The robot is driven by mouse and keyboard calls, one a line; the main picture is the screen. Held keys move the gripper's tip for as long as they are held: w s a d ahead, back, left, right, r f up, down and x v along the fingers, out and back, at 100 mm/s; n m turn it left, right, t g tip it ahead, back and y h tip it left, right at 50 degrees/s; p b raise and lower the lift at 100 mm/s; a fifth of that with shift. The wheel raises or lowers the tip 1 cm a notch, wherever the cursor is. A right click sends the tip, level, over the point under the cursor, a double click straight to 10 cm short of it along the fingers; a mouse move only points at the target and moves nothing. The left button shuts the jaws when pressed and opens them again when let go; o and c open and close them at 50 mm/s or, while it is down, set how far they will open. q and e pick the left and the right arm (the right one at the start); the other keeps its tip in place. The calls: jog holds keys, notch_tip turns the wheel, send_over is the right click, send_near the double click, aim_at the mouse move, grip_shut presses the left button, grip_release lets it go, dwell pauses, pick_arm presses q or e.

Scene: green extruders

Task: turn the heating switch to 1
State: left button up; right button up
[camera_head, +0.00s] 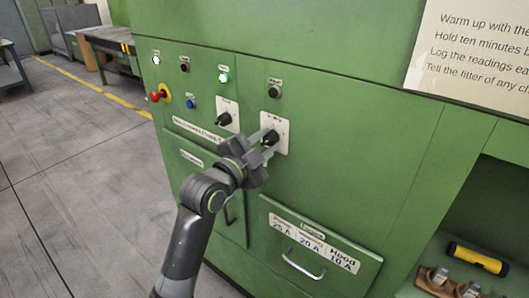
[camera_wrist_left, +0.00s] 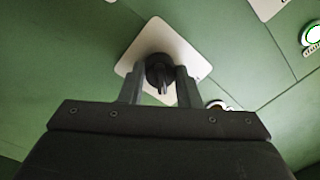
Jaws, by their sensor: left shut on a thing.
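A black rotary switch (camera_head: 271,136) on a white plate sits on the green machine front, in the middle of the head view. Its label is too small to read, so I cannot tell from it whether this is the heating switch. My left gripper (camera_head: 266,144) is shut on this knob. In the left wrist view the two fingers (camera_wrist_left: 159,88) stand on either side of the dark knob (camera_wrist_left: 160,70), in front of its white plate (camera_wrist_left: 190,55). A second black rotary switch (camera_head: 225,118) on a white plate is to the left. My right gripper is not in view.
A red emergency button (camera_head: 156,97), a blue button (camera_head: 191,103) and a lit green lamp (camera_head: 223,78) are on the panel. A drawer handle (camera_head: 303,264) juts out below my arm. A yellow flashlight (camera_head: 478,259) lies on a shelf at the right.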

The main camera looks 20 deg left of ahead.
pick_arm(q)
jog(key=shift+f+m+b, duration=0.1)
jog(key=shift+m+b, duration=1.05)
jog(key=shift+m, duration=0.65)
jog(key=o, duration=1)
jog(key=shift+s+a, duration=0.1)
jog(key=shift+s, duration=0.2)
jog(key=shift+p+v, duration=3.45)
jog(key=shift+v, duration=4.95)
